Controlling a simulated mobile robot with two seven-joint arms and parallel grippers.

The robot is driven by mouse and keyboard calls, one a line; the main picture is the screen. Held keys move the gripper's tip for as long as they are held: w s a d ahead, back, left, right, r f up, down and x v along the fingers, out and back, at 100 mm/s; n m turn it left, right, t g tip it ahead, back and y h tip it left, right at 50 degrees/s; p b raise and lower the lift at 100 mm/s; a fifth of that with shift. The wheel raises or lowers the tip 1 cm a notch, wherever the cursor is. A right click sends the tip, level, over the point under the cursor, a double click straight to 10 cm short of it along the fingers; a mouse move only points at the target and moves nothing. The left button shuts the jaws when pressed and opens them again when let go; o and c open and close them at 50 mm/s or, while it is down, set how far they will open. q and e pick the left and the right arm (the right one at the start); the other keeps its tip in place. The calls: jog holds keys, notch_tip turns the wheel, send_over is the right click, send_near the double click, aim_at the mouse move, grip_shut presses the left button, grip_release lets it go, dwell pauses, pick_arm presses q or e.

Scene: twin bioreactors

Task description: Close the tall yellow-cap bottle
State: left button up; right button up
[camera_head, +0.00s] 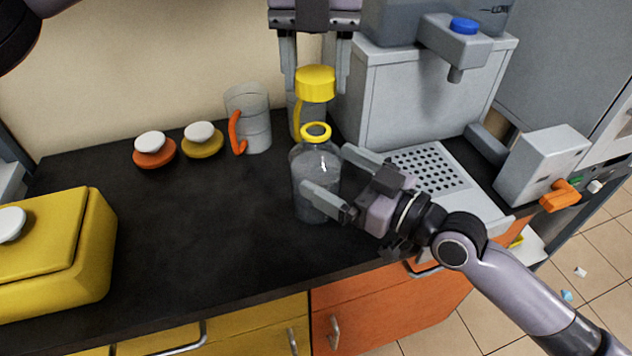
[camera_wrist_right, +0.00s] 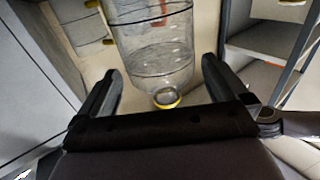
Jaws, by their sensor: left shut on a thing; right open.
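The tall clear bottle (camera_head: 312,165) stands upright on the black counter, with a yellow ring (camera_head: 316,131) around its open neck. It also shows in the right wrist view (camera_wrist_right: 155,55), between the fingers. My left gripper (camera_head: 315,88) is shut on the yellow cap (camera_head: 315,79) and holds it above the bottle's mouth, apart from it. My right gripper (camera_head: 326,172) is open, with one finger on each side of the bottle; I cannot tell whether either finger touches it.
A clear jug with an orange handle (camera_head: 237,132) and a yellow-handled one (camera_head: 297,112) stand behind. Orange (camera_head: 154,154) and yellow (camera_head: 203,142) white-topped pieces sit left of them. A yellow box (camera_head: 60,255) is at left; a grey machine (camera_head: 410,95) is at right. The counter's middle is clear.

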aim_at(316, 132)
jog(key=shift+x, duration=2.8)
jog(key=c, duration=1.1)
pick_arm(q)
jog(key=shift+f, duration=2.5)
pick_arm(e)
jog(key=shift+c, duration=0.2)
pick_arm(q)
jog(key=shift+f, duration=0.9)
jog(key=shift+f, duration=0.5)
